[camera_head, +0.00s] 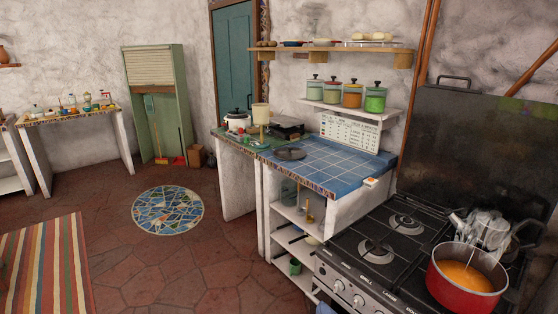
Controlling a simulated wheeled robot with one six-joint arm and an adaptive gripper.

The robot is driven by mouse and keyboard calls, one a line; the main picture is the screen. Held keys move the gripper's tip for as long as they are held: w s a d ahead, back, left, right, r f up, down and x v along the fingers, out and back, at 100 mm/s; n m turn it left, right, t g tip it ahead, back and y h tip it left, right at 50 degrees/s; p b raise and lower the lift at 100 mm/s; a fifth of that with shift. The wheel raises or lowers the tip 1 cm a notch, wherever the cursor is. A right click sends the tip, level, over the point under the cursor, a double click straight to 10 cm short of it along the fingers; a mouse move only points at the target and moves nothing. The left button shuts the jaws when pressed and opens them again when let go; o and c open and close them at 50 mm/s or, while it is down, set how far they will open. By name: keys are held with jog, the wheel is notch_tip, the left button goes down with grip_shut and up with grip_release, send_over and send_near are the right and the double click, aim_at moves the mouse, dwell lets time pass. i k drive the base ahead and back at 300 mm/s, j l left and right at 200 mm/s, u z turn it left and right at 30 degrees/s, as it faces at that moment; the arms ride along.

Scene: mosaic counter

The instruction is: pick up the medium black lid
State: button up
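A dark, flat, round lid-like object (290,153) lies on the blue tiled counter (335,165), near its left part. It looks like the black lid, though its knob or handle is too small to make out clearly. Nothing appears to lie on top of it. A white pot (237,121) with a dark-knobbed top stands farther back on the green part of the counter. My gripper does not show in this view, so its state and its distance from the lid cannot be seen.
A stove (390,245) stands at right front, with a red pot (466,285) of orange liquid and a pale kettle-like shape behind it. Canisters (352,95) stand on a shelf above the counter. Open floor (190,255) lies to the left, with a striped rug (45,265).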

aim_at(287, 152)
jog(key=i+j+z, duration=0.15)
jog(key=i+j, duration=0.15)
jog(key=j, duration=0.15)
jog(key=i+j+z, duration=0.1)
jog(key=i+j, duration=0.2)
jog(key=j, duration=0.2)
jog(key=i+j+z, duration=0.15)
jog(key=i+j, duration=0.15)
jog(key=j, duration=0.2)
jog(key=i+j+z, duration=0.15)
jog(key=j, duration=0.4)
jog(key=i+j+z, duration=0.1)
jog(key=i+j, duration=0.2)
jog(key=j, duration=0.25)
jog(key=i+j+z, duration=0.15)
jog(key=j, duration=0.45)
jog(key=i+j+z, duration=0.15)
jog(key=j, duration=0.45)
jog(key=i+j+z, duration=0.1)
jog(key=j, duration=0.5)
jog(key=i+j, duration=0.1)
jog(key=j, duration=0.25)
jog(key=i+j, duration=0.1)
jog(key=j, duration=0.25)
jog(key=z, duration=0.05)
